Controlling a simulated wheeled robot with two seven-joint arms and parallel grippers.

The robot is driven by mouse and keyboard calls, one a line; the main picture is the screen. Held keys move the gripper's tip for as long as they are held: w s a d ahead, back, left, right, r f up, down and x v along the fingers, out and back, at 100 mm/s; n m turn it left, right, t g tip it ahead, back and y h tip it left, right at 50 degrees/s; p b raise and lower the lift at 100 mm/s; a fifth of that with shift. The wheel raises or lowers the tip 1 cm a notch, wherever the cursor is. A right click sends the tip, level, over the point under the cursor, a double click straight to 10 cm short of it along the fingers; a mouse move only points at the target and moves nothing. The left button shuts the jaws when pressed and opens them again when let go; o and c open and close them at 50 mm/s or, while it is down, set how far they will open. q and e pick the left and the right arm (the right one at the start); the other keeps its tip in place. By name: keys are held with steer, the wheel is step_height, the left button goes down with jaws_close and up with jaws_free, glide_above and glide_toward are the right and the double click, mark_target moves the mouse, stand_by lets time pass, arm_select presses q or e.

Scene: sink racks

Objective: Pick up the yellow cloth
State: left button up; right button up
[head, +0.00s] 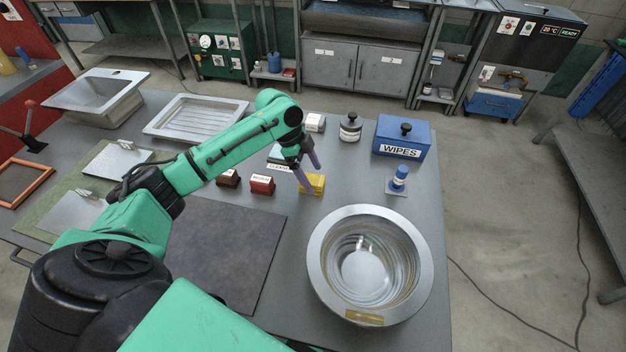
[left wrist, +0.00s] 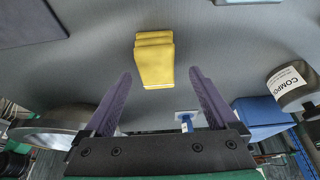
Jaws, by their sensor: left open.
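The yellow cloth (head: 314,184) is a small folded block lying on the grey table, left of the blue wipes box and above the round metal basin in the head view. In the left wrist view the yellow cloth (left wrist: 154,60) lies ahead of the fingertips, roughly centred between them. My left gripper (head: 308,172) is open and empty, its purple fingers close to the cloth in the head view. In the left wrist view the left gripper (left wrist: 160,80) shows a gap between its fingers and does not hold the cloth. My right gripper is not in view.
A red block (head: 262,185) and a brown block (head: 228,178) sit left of the cloth. A round metal basin (head: 325,275) stands at the front right. A blue wipes box (head: 402,137), a blue-capped item (head: 399,178) and a labelled jar (head: 350,128) stand behind and to the right.

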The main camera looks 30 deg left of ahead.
mark_target(314, 179)
arm_select(q)
steer(key=x, duration=0.2)
steer(key=shift+s+d+f, duration=0.2)
steer(key=shift+d+f, duration=0.05)
steer(key=shift+f, duration=0.2)
steer(key=c, duration=1.4)
steer(key=shift+c, duration=0.2)
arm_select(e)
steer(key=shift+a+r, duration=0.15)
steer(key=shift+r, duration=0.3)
arm_select(q)
steer(key=shift+w+r, duration=0.1)
steer(key=shift+r, duration=0.05)
